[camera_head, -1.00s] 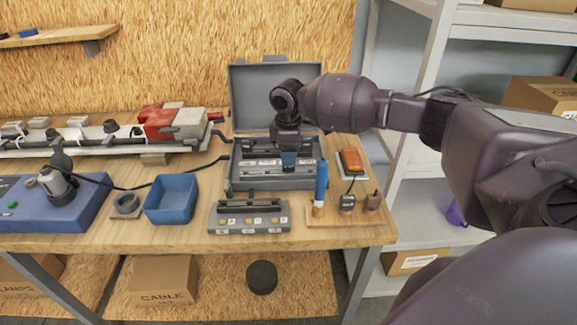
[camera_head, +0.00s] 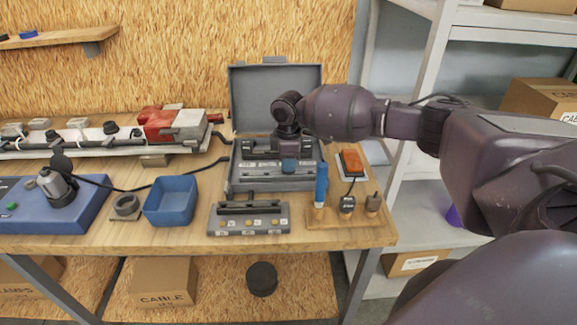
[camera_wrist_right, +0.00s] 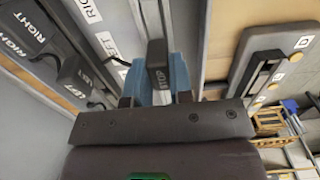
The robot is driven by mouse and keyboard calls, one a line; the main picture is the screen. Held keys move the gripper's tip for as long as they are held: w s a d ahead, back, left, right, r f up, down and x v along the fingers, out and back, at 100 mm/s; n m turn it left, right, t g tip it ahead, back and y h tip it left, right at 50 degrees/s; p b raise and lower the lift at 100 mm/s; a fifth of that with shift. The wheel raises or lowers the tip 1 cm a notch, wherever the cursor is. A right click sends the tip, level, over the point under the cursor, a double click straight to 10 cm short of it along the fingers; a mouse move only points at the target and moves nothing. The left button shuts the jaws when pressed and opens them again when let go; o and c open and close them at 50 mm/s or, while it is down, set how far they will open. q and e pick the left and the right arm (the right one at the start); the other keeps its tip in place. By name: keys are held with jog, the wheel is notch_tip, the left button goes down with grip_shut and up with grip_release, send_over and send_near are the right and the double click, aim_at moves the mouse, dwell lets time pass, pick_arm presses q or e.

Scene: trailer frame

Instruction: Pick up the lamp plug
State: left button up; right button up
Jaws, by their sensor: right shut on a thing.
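My right gripper (camera_head: 288,165) reaches down into the open grey case (camera_head: 234,168) on the bench. In the right wrist view its blue fingers (camera_wrist_right: 160,82) are shut on a dark plug (camera_wrist_right: 158,77) with a label that seems to read STOP. The plug stands between the fingers, in line with a grey strip behind it. Whether it is clear of its slot cannot be told. Other dark pieces in the case are labelled RIGHT (camera_wrist_right: 20,45) and LEFT (camera_wrist_right: 75,75). In the head view the gripper hides the held plug. My left gripper is not in view.
In front of the case stands a grey socket block (camera_head: 250,228). To its right, a wooden board (camera_head: 330,215) carries a blue-handled tool (camera_head: 321,184) and small dark parts. A blue bin (camera_head: 171,200) is to the left. The raised lid (camera_head: 262,85) stands behind my gripper.

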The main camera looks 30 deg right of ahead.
jog(key=shift+r, duration=0.1)
notch_tip(320, 180, up, 20)
jog(key=p, duration=0.2)
jog(key=shift+p, duration=0.3)
dwell(0.4)
